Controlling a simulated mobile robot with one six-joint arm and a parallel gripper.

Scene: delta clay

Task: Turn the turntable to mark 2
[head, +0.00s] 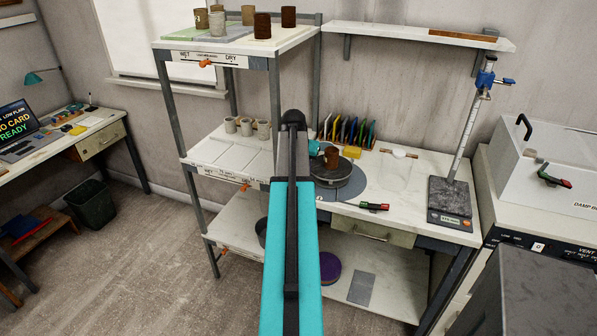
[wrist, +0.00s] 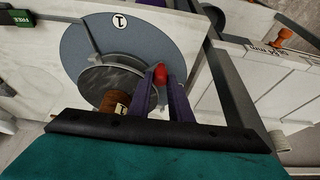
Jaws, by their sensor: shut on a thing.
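The turntable has a dark round wheel (wrist: 112,82) on a wider blue-grey disc (wrist: 75,42), and the wheel also shows in the head view (head: 345,178). A white round label reading 1 (wrist: 119,21) is on the disc; no mark 2 is readable. A brown cup (wrist: 116,101) stands on the wheel, also visible in the head view (head: 332,157). My gripper (wrist: 165,80) has its purple fingers shut on a red knob (wrist: 160,72) at the wheel's edge. In the head view my arm hides the fingers and part of the turntable.
A shelf rack (head: 228,160) with several cups stands left of the turntable. A row of coloured upright tools (head: 347,131) is behind it. A red and green handle (head: 374,206) sits at the bench's front edge. A scale with a tall post (head: 450,200) is at right.

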